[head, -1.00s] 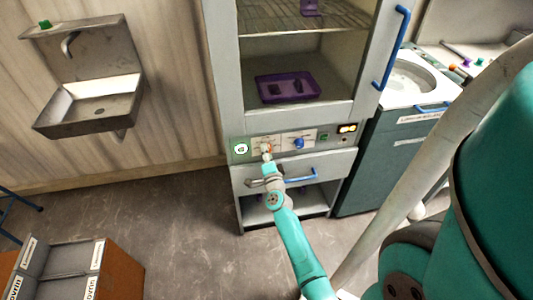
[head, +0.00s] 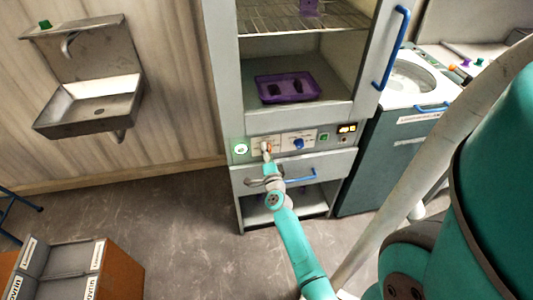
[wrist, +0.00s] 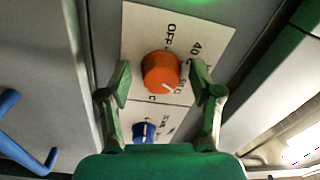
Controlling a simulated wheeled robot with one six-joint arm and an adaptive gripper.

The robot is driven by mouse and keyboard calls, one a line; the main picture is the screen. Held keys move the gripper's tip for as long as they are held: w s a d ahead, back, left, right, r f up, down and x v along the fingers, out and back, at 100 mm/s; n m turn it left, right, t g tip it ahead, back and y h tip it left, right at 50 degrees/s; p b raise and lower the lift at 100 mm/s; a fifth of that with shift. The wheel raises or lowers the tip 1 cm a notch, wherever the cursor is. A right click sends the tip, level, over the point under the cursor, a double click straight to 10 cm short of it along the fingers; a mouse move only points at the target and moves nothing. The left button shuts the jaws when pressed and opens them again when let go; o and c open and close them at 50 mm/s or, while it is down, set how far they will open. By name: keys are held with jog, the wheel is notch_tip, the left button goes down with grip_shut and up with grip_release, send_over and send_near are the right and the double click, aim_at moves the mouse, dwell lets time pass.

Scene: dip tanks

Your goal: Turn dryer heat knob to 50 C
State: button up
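The orange heat knob (wrist: 161,70) is on a white panel (wrist: 215,40) with "OFF", "40" and further small lettering around it. Its white pointer mark faces the lower right in the wrist view, near small lettering that I cannot read surely. My gripper (wrist: 160,80) is open, with one green finger on each side of the knob and a visible gap at both sides. In the head view my gripper (head: 266,155) is at the dryer's control panel (head: 283,144) and hides most of the knob.
A blue knob (head: 299,143) is beside the orange one. The panel also has a round green-lit control (head: 240,149) and a lit display (head: 347,128). A blue drawer handle (head: 300,178) is just below. A purple tray (head: 312,88) sits in the dryer.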

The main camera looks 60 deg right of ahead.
jog(key=v, duration=1.2)
dwell(0.5)
